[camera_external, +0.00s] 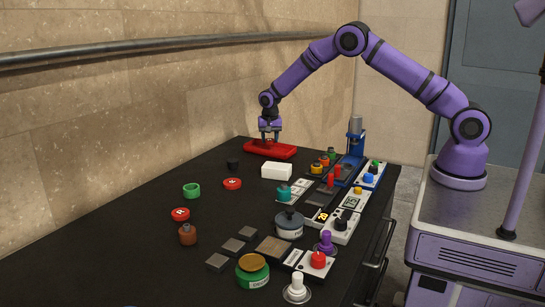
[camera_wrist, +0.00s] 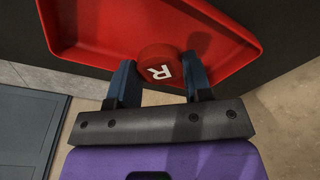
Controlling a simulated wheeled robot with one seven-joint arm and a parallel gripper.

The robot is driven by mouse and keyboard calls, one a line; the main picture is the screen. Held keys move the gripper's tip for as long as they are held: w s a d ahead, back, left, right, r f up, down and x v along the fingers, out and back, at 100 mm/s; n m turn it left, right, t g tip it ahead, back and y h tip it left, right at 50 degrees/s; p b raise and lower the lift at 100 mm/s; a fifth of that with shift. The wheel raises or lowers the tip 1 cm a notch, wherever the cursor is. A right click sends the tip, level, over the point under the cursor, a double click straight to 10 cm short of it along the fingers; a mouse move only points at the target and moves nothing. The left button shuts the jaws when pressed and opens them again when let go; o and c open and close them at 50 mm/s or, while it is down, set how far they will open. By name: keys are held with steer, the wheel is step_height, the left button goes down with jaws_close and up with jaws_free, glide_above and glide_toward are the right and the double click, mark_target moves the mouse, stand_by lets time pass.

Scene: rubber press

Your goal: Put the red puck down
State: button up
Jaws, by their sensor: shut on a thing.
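The red puck (camera_wrist: 159,65), marked with a white R, is between the fingers of my gripper (camera_wrist: 160,85) in the wrist view. The gripper is shut on it. The puck is over a shallow red tray (camera_wrist: 90,50); whether it touches the tray floor I cannot tell. In the external view my gripper (camera_external: 270,138) points down at the red tray (camera_external: 286,153) at the far end of the black table, and the puck is too small to make out there.
A white block (camera_external: 276,171) stands in front of the tray. Controls and a blue press (camera_external: 355,140) line the right side. The left of the table is mostly clear.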

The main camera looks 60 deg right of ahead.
mark_target(270, 140)
steer(key=shift+f, duration=1.7)
steer(key=shift+f, duration=0.1)
steer(key=o, duration=0.9)
